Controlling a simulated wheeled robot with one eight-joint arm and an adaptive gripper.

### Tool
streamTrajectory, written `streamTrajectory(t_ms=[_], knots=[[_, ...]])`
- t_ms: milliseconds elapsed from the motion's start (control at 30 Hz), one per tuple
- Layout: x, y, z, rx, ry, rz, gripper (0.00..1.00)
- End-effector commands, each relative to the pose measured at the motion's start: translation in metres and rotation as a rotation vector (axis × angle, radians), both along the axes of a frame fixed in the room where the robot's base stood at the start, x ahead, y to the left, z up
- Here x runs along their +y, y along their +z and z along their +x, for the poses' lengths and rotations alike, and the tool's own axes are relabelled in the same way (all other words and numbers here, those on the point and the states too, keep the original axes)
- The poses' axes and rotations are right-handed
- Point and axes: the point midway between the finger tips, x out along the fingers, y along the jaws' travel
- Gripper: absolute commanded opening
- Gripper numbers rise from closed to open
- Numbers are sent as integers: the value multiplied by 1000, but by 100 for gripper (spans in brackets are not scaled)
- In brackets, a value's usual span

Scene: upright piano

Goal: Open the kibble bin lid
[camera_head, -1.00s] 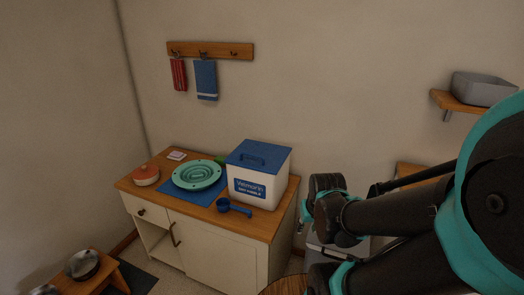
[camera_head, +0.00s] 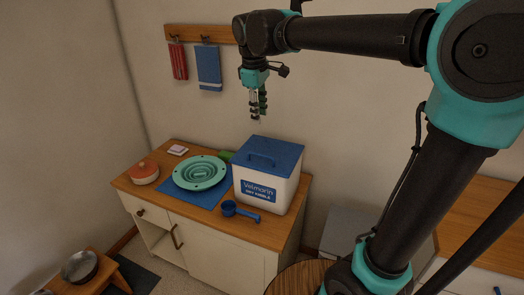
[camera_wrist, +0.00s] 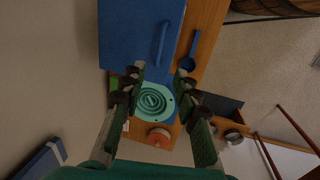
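The kibble bin (camera_head: 266,185) is a white box with a blue lid (camera_head: 272,153), standing on the right part of the wooden cabinet top. The lid is shut and has a raised blue handle (camera_head: 261,161) along its front part. In the wrist view the lid (camera_wrist: 125,40) fills the upper left, with its handle (camera_wrist: 161,43) toward its right side. My gripper (camera_head: 258,116) hangs above the bin, pointing down, apart from the lid. In the wrist view its fingers (camera_wrist: 158,82) are spread with nothing held between them.
A blue scoop (camera_head: 238,211) lies in front of the bin. A teal ridged bowl (camera_head: 200,172) on a blue mat (camera_head: 212,201) and a red-topped pot (camera_head: 145,172) stand to the left. Towels (camera_head: 208,67) hang on the wall behind. The space above the lid is clear.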

Motion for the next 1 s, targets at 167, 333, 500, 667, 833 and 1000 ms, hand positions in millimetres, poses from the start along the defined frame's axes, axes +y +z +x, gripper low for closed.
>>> streamTrajectory(t_ms=[167,333,500,667,833,1000], knots=[[6,-3,2,5,26,-9,31],[4,-31,7,3,25,-8,31],[1,-64,13,3,25,-8,31],[-1,-96,19,3,23,-8,31],[-3,-127,25,3,23,-8,31],[-5,-151,29,3,24,-7,31]])
